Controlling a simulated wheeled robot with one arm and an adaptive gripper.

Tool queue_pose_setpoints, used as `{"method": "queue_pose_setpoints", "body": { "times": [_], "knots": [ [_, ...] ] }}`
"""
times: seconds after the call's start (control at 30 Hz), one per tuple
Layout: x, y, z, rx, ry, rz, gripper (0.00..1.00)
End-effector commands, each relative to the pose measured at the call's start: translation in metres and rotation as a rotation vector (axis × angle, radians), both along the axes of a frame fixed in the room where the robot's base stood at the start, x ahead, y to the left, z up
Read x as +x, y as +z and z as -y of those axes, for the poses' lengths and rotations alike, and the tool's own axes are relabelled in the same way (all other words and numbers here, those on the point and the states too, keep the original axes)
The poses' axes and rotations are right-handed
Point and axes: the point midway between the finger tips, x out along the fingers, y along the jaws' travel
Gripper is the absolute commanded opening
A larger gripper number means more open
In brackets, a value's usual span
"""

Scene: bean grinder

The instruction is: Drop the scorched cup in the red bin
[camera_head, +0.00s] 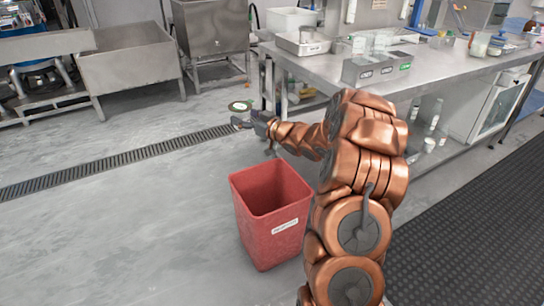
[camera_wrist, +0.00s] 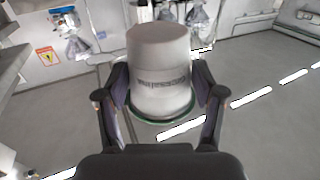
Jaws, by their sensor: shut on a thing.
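The pale cup (camera_wrist: 160,75) sits between the fingers of my gripper (camera_wrist: 160,100) in the wrist view. It has dark lettering that appears upside down there and a green rim at its lower end. In the head view my gripper (camera_head: 254,120) is shut on the cup, whose round, green-edged end (camera_head: 240,106) shows beside the fingers. The red bin (camera_head: 252,223) stands upright on the floor, open at the top, with a white label on its front. My gripper is above and beyond the bin's far rim in the picture, not over its opening.
A steel worktable (camera_head: 330,65) with grey labelled boxes (camera_head: 375,70) and containers stands behind my arm at the right. Steel sinks (camera_head: 130,65) are at the back left. A drain grate (camera_head: 120,160) crosses the floor. A black mat (camera_head: 470,225) lies at right. The left floor is clear.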

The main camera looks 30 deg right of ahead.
Motion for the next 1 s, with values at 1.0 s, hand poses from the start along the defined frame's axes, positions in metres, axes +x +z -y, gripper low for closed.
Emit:
{"method": "queue_pose_setpoints", "body": {
  "times": [1.0],
  "knots": [
    [-0.058, -0.133, 0.071, 0.001, 0.02, 0.001, 0.27]
  ]
}}
